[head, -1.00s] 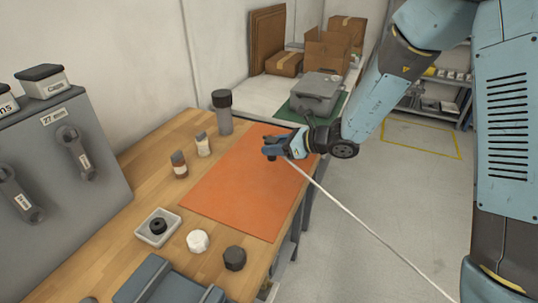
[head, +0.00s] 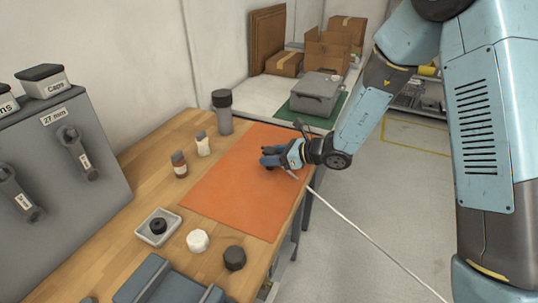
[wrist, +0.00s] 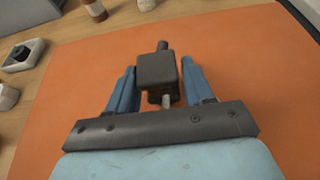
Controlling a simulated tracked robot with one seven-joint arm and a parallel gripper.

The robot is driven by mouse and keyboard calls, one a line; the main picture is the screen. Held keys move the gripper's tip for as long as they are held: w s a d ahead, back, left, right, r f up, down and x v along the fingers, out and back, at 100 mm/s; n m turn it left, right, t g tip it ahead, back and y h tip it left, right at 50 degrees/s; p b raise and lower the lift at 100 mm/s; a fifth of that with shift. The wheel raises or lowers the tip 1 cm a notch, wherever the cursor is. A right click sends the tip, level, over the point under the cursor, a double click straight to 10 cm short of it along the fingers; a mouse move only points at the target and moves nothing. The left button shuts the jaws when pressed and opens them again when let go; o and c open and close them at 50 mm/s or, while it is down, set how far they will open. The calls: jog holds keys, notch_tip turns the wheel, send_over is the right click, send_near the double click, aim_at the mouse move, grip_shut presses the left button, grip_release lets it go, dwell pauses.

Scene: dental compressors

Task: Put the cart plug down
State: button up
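The cart plug (wrist: 157,72) is a dark, blocky piece with a short stub at its far end. In the wrist view it sits between the two blue fingers of my gripper (wrist: 160,82), which lie close against its sides. In the head view my gripper (head: 268,157) is low over the right part of the orange mat (head: 235,185), and its fingers mostly hide the plug. Whether the plug touches the mat is hard to tell. A pale cord (head: 370,239) runs from near the gripper over the bench edge to the lower right.
Two small bottles (head: 179,165) (head: 202,144) and a dark cylinder (head: 222,112) stand left of and behind the mat. A small tray (head: 144,238), a white knob (head: 198,241) and a black knob (head: 234,258) lie in front. The mat's middle is clear.

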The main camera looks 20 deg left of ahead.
jog(key=o, duration=0.3)
jog(key=v, duration=1.2)
jog(key=shift+r, duration=0.15)
